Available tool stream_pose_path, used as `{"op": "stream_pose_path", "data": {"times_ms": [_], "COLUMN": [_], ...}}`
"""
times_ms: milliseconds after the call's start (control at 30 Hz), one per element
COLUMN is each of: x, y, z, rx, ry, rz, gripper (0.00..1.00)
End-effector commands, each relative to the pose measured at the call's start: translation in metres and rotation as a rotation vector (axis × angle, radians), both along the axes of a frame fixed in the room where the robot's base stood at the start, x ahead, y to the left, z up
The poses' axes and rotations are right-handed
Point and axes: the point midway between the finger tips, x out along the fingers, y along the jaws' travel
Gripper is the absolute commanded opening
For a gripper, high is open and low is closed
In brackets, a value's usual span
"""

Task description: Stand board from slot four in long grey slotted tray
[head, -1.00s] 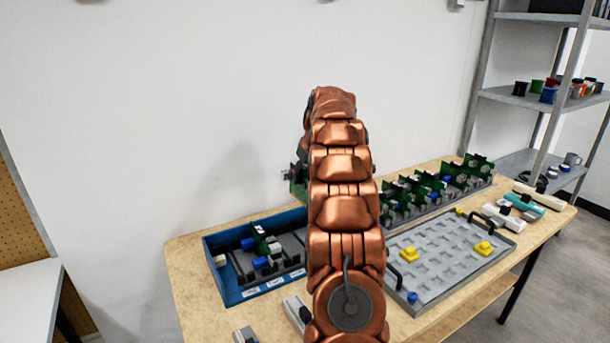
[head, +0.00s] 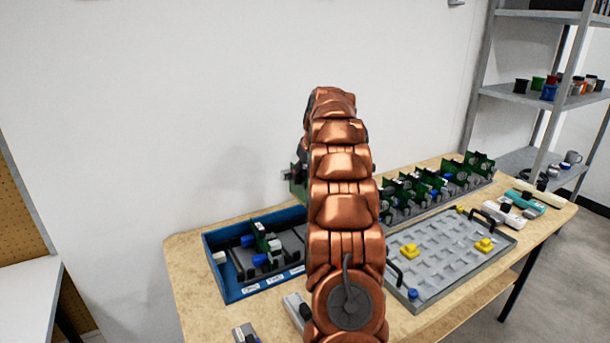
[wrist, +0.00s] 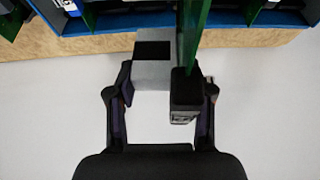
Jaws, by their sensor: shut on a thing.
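My gripper (wrist: 165,105) is shut on a green circuit board (wrist: 194,35), seen edge-on in the wrist view. A grey block and a black block sit at the board's end between the fingers. In the head view my own arm hides the gripper, and only part of the held board (head: 297,181) shows left of the arm, raised above the table. The long grey slotted tray (head: 432,211) lies at the back right of the table, with several green boards standing in it. My arm hides its left end.
A blue bin (head: 230,291) with labelled compartments, holding a green board and blue parts, is at the left. A grey pocketed tray (head: 440,284) with black handles and yellow parts is at the right front. White and teal tools lie at the far right.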

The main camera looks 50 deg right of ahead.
Motion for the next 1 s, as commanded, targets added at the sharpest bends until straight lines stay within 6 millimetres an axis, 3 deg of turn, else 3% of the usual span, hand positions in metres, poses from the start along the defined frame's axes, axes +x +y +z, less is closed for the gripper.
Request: {"op": "stream_pose_path", "data": {"times_ms": [1000], "x": [0.0], "y": [0.0], "z": [-0.012], "rx": [0.0], "ry": [-0.001], "rz": [0.0], "gripper": [0.15]}}
